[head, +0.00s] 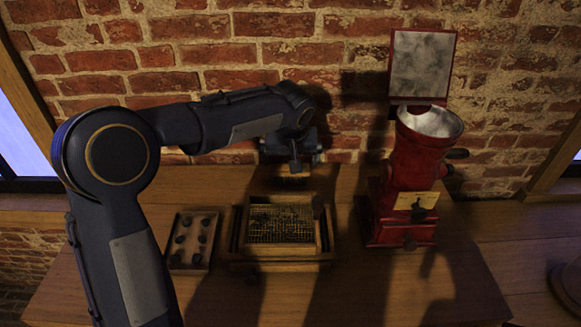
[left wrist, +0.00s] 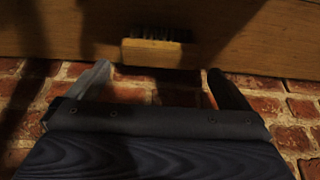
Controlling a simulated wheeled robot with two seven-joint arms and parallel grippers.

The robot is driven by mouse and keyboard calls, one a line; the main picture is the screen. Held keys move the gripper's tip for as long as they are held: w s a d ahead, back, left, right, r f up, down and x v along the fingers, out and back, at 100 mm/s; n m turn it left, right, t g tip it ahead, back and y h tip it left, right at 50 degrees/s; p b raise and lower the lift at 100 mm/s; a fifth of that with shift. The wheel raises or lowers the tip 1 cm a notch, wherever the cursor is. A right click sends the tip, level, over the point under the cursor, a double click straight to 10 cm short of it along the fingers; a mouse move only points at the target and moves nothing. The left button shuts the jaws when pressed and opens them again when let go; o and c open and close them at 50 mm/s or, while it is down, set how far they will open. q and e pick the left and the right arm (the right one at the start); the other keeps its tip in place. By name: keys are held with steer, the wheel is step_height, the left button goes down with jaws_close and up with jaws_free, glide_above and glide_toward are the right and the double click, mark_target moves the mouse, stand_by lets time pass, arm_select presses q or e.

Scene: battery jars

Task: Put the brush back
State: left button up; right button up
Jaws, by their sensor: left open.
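The brush (left wrist: 152,53), with a light wooden back and dark bristles, lies at the back of the wooden table by the brick wall. In the head view a pale strip of it (head: 295,176) shows just below my left gripper (head: 292,160). In the left wrist view my left gripper (left wrist: 158,72) is open and empty. The brush sits ahead of its two fingers, within the gap between them. I cannot tell whether the fingertips reach past it. My right gripper is in neither view.
A wooden box with a wire mesh (head: 281,238) stands mid-table. Left of it is a small tray (head: 170,262) with several dark lumps. A red hopper machine (head: 408,170) with an upright panel (head: 422,65) stands to the right. The table's front is clear.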

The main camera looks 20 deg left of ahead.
arm_select(q)
steer(key=a+v, duration=0.1)
steer(key=v, duration=0.5)
steer(key=s+a+m+h, duration=0.1)
steer(key=s+a, duration=0.2)
steer(key=s, duration=0.5)
steer(key=s+a+h, duration=0.1)
steer(key=s+a, duration=0.2)
steer(key=s, duration=0.5)
steer(key=s+f+h, duration=0.1)
steer(key=s+f, duration=0.1)
steer(key=s, duration=0.3)
steer(key=s+d+f+h, duration=0.1)
steer(key=s+f, duration=0.1)
steer(key=s, duration=0.2)
steer(key=s+f+t, duration=0.1)
steer(key=s+f, duration=0.1)
steer(key=s, duration=0.3)
steer(key=shift+s+d+f+h, duration=0.3)
steer(key=shift+d+f+h, duration=0.05)
steer(key=shift+f+h, duration=0.05)
steer(key=shift+s+d+f, duration=0.2)
steer(key=shift+s+f, duration=0.1)
steer(key=shift+m, duration=0.3)
